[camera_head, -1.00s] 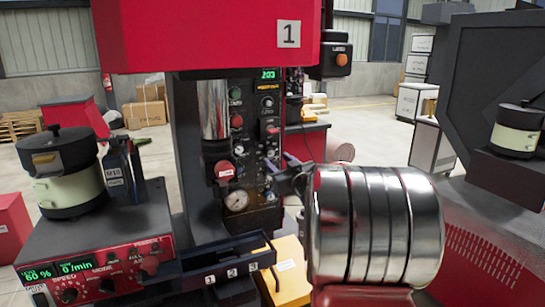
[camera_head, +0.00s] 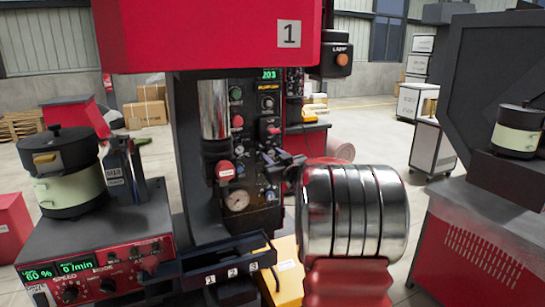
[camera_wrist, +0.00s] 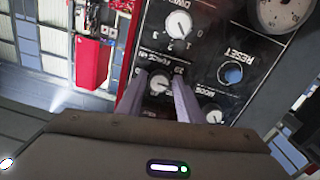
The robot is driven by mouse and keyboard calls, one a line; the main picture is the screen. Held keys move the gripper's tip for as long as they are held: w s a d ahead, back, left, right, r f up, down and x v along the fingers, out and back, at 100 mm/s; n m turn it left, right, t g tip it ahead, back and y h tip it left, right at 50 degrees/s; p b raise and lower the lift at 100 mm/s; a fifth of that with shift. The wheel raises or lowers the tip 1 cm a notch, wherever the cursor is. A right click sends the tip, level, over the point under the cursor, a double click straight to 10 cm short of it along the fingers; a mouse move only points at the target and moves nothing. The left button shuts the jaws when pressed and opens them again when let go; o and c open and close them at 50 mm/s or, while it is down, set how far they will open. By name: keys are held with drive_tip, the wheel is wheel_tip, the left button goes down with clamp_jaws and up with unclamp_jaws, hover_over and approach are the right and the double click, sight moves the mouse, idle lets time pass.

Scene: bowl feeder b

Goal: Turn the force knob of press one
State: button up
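Press one (camera_head: 205,40) is red with a "1" plate. Its dark control panel (camera_head: 250,150) carries several knobs, buttons and a round gauge. In the wrist view the force knob (camera_wrist: 160,84), with a light pointer face, sits under an upside-down FORCE label. My gripper (camera_wrist: 161,80) has one finger on each side of this knob, with a narrow gap showing; contact cannot be told. In the head view my gripper (camera_head: 282,166) is at the panel's right side, partly hidden by my arm, and the force knob cannot be made out.
In the wrist view a dial knob (camera_wrist: 178,24), a MODE knob (camera_wrist: 214,115), a blue RESET button (camera_wrist: 233,74) and the gauge (camera_wrist: 284,12) surround the force knob. A numbered tray (camera_head: 225,262) juts out below the panel. A feeder bowl (camera_head: 65,170) stands left.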

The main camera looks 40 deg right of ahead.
drive_tip(key=c, duration=0.7)
drive_tip(key=shift+n, duration=0.4)
drive_tip(key=n, duration=0.4)
drive_tip(key=shift+f+n, duration=0.1)
drive_tip(key=shift+n, duration=2)
drive_tip(key=o, duration=1.1)
drive_tip(key=shift+c, duration=0.2)
drive_tip(key=shift+s, duration=0.15)
